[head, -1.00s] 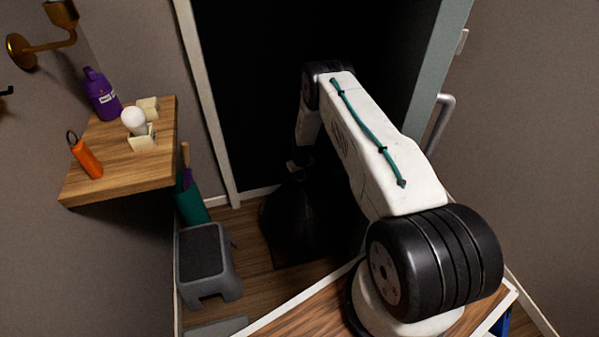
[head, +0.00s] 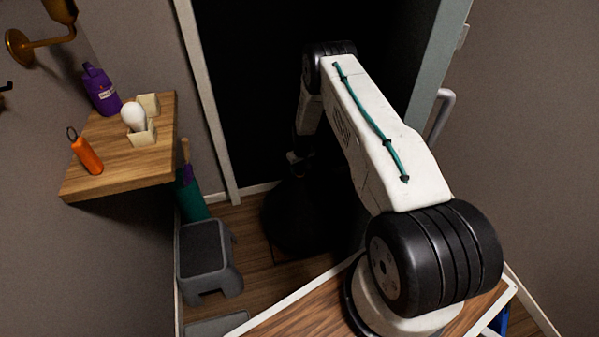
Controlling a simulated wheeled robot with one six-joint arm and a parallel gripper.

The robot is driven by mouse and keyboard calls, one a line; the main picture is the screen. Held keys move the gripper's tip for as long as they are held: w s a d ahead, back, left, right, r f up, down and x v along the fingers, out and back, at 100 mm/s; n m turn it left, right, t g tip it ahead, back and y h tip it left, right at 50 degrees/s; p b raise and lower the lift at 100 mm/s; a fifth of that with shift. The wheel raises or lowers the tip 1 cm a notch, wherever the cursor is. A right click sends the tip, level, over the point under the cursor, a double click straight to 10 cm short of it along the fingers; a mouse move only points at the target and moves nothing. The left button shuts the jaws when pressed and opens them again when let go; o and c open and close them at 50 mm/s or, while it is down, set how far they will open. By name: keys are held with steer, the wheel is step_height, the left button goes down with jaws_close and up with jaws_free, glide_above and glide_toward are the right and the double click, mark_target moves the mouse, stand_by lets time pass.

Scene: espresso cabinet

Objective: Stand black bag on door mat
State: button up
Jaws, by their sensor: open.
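The black bag (head: 296,222) is a dark, rounded shape on the floor in front of the dark doorway. It looks upright, wide at the bottom and narrower toward the top. The door mat (head: 284,258) is very dark and only a thin part of it shows at the bag's base; the bag appears to be on it, but the mat's outline is lost in shadow. My gripper (head: 297,160) is open, just above the bag's top. Its fingers are dark against the dark doorway, and I cannot tell whether they touch the bag.
A wooden wall shelf (head: 130,178) at left holds a purple bottle (head: 101,90), a light bulb (head: 133,117) in a holder and an orange cylinder (head: 87,155). A grey step stool (head: 205,255) and a green umbrella-like item (head: 191,200) stand left of the bag.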

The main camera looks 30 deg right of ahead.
steer(key=r, duration=0.6)
steer(key=s+r, duration=0.1)
steer(key=r, duration=0.1)
steer(key=shift+r, duration=0.4)
steer(key=s+a+r, duration=0.2)
steer(key=a+r, duration=0.1)
steer(key=r, duration=0.9)
steer(key=s+a+r, duration=0.2)
steer(key=a+r, duration=0.2)
steer(key=r, duration=0.7)
steer(key=s+a+r, duration=0.2)
steer(key=a+r, duration=0.1)
steer(key=r, duration=0.9)
steer(key=s+a+r, duration=0.4)
steer(key=s+r, duration=0.4)
steer(key=s, duration=0.3)
steer(key=s+a+r, duration=0.4)
steer(key=s+r, duration=0.5)
steer(key=s, duration=0.1)
steer(key=s+a, duration=0.3)
steer(key=s, duration=1.4)
steer(key=shift+s+r+n, duration=0.2)
steer(key=shift+s+n, duration=0.1)
